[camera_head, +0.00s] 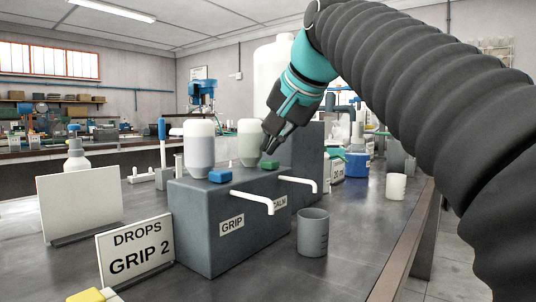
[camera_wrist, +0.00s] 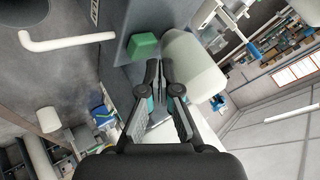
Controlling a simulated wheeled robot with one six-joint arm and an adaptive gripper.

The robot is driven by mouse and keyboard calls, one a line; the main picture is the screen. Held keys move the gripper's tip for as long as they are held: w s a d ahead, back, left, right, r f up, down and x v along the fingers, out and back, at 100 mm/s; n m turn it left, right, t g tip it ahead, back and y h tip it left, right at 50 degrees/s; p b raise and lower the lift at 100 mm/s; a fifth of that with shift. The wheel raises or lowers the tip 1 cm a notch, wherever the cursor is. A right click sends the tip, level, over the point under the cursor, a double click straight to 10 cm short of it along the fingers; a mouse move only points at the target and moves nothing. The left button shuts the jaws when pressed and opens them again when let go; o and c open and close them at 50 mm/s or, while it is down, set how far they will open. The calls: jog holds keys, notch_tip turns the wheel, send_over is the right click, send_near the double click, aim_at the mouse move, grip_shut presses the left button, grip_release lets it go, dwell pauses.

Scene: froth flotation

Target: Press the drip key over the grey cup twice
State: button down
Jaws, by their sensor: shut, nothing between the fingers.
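A dark grey dispenser block (camera_head: 240,240) has a blue key (camera_head: 221,175) near its GRIP label and a green key (camera_head: 269,164) near its CALM label. Two white spouts stick out from its side. The grey cup (camera_head: 312,235) stands on the bench, below the end of the farther spout (camera_head: 300,183) in the head view. My gripper (camera_head: 268,148) is shut and empty, tilted down just above the green key. In the wrist view, the green key (camera_wrist: 143,46) lies just beyond my shut fingertips (camera_wrist: 158,68), with no clear contact.
Two bottles (camera_head: 199,143) (camera_head: 250,140) stand on the block behind the keys. A sign (camera_head: 136,250) reads "DROPS GRIP 2". A white panel (camera_head: 82,203) stands at left. A white cup (camera_head: 396,187) is farther right.

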aim_at(272, 161)
jog(key=shift+r, duration=0.2)
notch_tip(272, 161, up, 3)
jog(key=p, duration=0.3)
jog(key=shift+r+p, duration=0.35)
jog(key=shift+r, duration=0.6)
